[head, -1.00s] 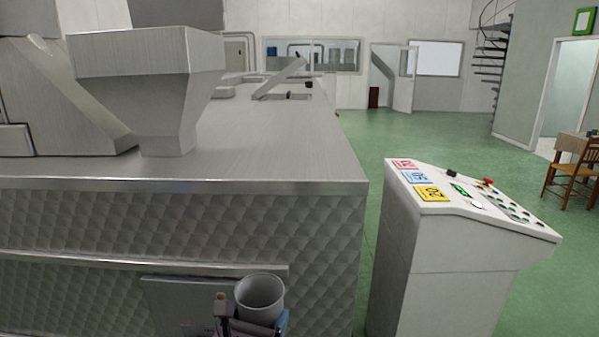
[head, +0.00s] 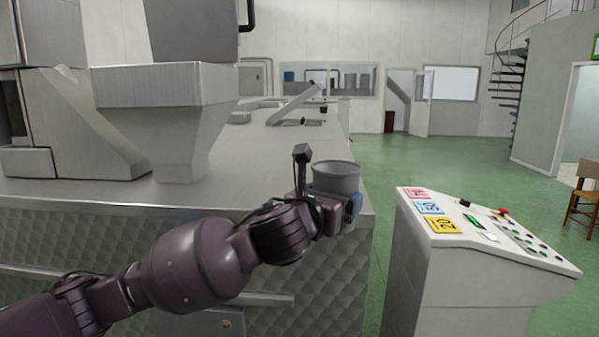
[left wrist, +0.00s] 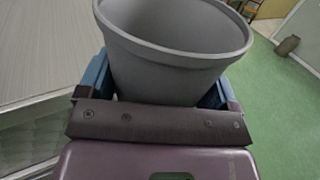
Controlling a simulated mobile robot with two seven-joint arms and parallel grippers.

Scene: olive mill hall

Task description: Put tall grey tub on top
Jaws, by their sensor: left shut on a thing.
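The tall grey tub (head: 336,177) is upright and open at the top. My left gripper (head: 335,203) is shut on it, with blue fingers on both sides of the tub. The tub also fills the upper middle of the left wrist view (left wrist: 178,62), and its inside looks empty as far as it shows. In the head view the tub is at the right front edge of the steel machine's flat top (head: 260,150), at about the height of that top. I cannot tell whether it touches the top. My right gripper is not in view.
A grey hopper (head: 165,90) stands on the left part of the machine top. The top behind the tub is largely clear. A white control console (head: 450,260) with coloured number cards and buttons stands to the right. Green floor (head: 400,150) is free beyond it.

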